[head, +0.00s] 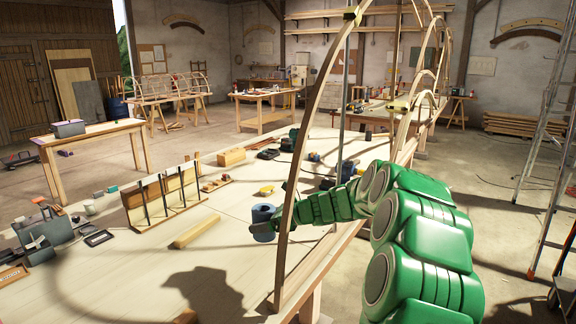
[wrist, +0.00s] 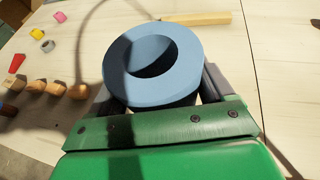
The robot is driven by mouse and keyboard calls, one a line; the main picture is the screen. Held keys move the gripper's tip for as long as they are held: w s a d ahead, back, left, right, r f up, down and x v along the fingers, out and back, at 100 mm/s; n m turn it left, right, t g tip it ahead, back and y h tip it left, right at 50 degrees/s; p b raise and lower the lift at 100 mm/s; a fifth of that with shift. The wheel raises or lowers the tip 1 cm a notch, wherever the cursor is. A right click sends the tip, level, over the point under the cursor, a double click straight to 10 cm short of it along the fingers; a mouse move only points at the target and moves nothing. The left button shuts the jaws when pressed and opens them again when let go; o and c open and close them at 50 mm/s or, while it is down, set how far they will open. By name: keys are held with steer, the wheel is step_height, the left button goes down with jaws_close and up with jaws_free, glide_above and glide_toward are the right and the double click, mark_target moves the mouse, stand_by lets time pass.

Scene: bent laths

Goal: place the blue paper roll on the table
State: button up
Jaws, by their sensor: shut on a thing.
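The blue paper roll (head: 264,219) is between the fingers of my gripper (head: 266,226), over the right part of the long pale table (head: 100,272). In the wrist view the roll (wrist: 152,91) shows its round end and hollow core, with a dark finger of my gripper (wrist: 160,88) on each side. My gripper is shut on the roll. The table (wrist: 275,75) shows behind it. I cannot tell whether the roll's lower end touches the table. A bent lath partly hides my wrist in the head view.
A tall bent lath (head: 283,240) rises just right of the roll. A wooden block (head: 197,231) lies left of it, near a rack with upright slats (head: 165,205). Tools and small items lie farther back. The table's near left is largely clear. A ladder (head: 548,150) stands at right.

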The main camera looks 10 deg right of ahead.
mark_target(254, 235)
steer(key=a+f, duration=0.2)
steer(key=s+a+f, duration=0.1)
steer(key=a+f, duration=0.1)
steer(key=shift+a+f, duration=0.1)
steer(key=shift+a, duration=0.05)
steer(key=shift+w+f, duration=0.1)
steer(key=shift+f, duration=4.75)
steer(key=shift+f, duration=0.1)
steer(key=o, duration=1)
